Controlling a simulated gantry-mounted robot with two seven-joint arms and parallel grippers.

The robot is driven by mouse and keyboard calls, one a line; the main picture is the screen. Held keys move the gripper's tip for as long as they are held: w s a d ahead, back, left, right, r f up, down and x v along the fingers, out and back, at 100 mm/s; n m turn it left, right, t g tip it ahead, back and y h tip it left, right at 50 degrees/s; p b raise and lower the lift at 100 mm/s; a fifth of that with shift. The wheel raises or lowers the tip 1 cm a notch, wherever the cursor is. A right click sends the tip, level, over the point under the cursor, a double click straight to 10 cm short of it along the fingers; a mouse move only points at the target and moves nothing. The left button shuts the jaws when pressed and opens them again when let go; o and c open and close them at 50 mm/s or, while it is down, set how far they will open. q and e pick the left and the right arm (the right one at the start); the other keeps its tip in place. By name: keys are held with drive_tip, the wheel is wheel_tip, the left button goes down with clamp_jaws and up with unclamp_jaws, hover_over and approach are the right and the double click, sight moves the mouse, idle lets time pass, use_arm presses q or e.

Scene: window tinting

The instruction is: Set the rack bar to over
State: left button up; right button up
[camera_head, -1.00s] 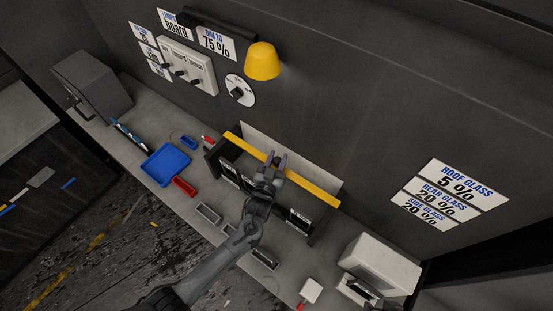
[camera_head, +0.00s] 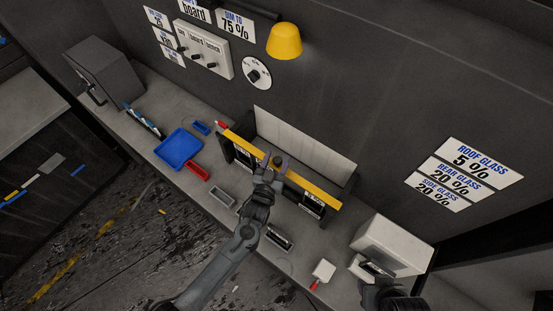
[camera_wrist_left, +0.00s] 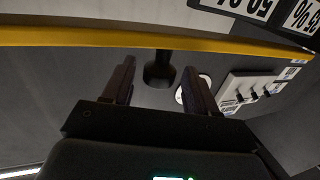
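The rack bar (camera_head: 234,139) is a long yellow bar along the front of a dark rack on the bench. My left gripper (camera_head: 272,163) is at the middle of the bar, at a dark knob on it. In the left wrist view, the black knob (camera_wrist_left: 158,70) hangs from the yellow bar (camera_wrist_left: 100,38) between my two fingers. Gaps show on both sides of the knob, so the left gripper is open around it. A dark part, seemingly of my right arm, shows at the lower right; its fingers cannot be made out.
A white panel (camera_head: 305,143) stands behind the rack. A blue tray (camera_head: 179,149) and a red tray (camera_head: 195,171) lie to its left. A white box (camera_head: 393,243) stands at the right. A yellow lamp (camera_head: 285,42) and a dial (camera_head: 257,73) are on the wall above.

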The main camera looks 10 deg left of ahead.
use_arm(q)
drive_tip(key=shift+w, duration=0.1)
drive_tip(key=shift+s, duration=0.6)
drive_tip(key=s+a+b, duration=0.1)
drive_tip(key=s, duration=0.8)
drive_tip(key=shift+s+b, duration=0.3)
drive_tip(key=shift+s+a, duration=0.1)
